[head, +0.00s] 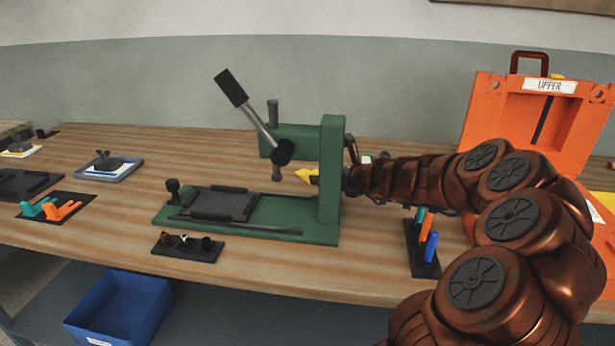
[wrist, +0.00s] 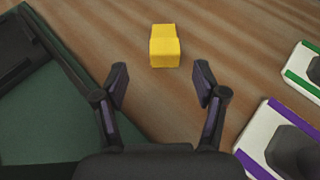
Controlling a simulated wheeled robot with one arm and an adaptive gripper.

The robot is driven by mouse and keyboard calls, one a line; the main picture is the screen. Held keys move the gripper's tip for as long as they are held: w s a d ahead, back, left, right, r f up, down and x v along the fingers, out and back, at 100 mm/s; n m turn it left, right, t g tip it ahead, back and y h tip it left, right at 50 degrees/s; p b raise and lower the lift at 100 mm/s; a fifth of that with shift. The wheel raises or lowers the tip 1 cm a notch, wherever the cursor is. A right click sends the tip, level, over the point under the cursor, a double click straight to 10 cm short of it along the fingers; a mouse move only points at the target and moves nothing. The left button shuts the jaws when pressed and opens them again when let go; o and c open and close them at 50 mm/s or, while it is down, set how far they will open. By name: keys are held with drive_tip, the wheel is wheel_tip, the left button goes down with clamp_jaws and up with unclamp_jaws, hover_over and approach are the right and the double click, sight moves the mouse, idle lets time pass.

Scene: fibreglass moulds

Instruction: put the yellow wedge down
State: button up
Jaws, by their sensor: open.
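The yellow wedge (wrist: 165,46) appears to rest on the wooden tabletop in the wrist view, just beyond my fingertips and apart from both. In the head view, a small yellow piece (head: 307,176), seemingly the same wedge, shows just left of the green press column. My gripper (wrist: 161,76) is open, with nothing between its two fingers. In the head view the column hides most of my gripper.
The green press (head: 331,190) stands close beside my gripper; its base (wrist: 50,125) fills the left of the wrist view. Green-edged (wrist: 298,68) and purple-edged (wrist: 256,150) white trays lie at the right. An orange mould (head: 487,105) stands at the back right. Bare wood surrounds the wedge.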

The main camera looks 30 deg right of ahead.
sight(314, 172)
drive_tip(key=shift+d+b+x, duration=0.2)
drive_tip(key=shift+b+x, duration=0.05)
drive_tip(key=shift+x, duration=1.65)
drive_tip(key=shift+d+b+x, duration=0.15)
drive_tip(key=shift+b+x, duration=0.05)
drive_tip(key=shift+x, duration=1.65)
drive_tip(key=shift+r, duration=0.1)
drive_tip(key=shift+c, duration=0.2)
drive_tip(key=c, duration=1.3)
